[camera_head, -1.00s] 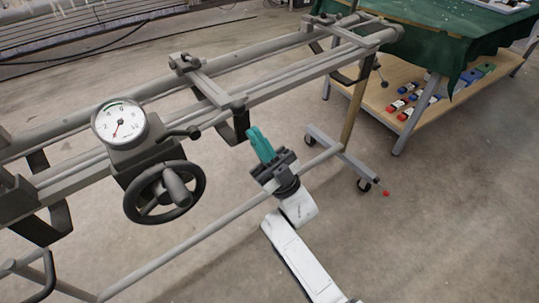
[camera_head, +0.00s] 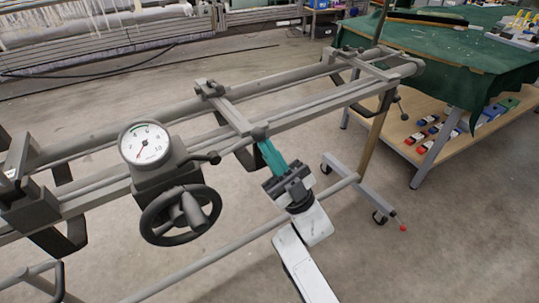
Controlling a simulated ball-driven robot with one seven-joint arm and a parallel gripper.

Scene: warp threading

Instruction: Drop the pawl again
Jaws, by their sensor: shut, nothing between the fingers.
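My gripper (camera_head: 267,148) has teal fingers, pressed together with nothing between them. Its tips point up and left, just below the near end of a grey cross bar (camera_head: 230,112) on the frame; I cannot tell whether they touch it. A short dark lever with a rounded end (camera_head: 206,158) sticks out to the right between the round gauge (camera_head: 145,144) and the black handwheel (camera_head: 180,215). It may be the pawl, but the view does not settle this. My fingertips are to the right of it and apart from it. The gauge's red needle points down and left.
Long grey rails (camera_head: 300,85) run from lower left to upper right. A lower tube (camera_head: 245,238) passes behind my arm. A table with a green cloth (camera_head: 440,50) and a wooden shelf of coloured blocks stands at the right. Floor (camera_head: 430,240) at lower right is clear.

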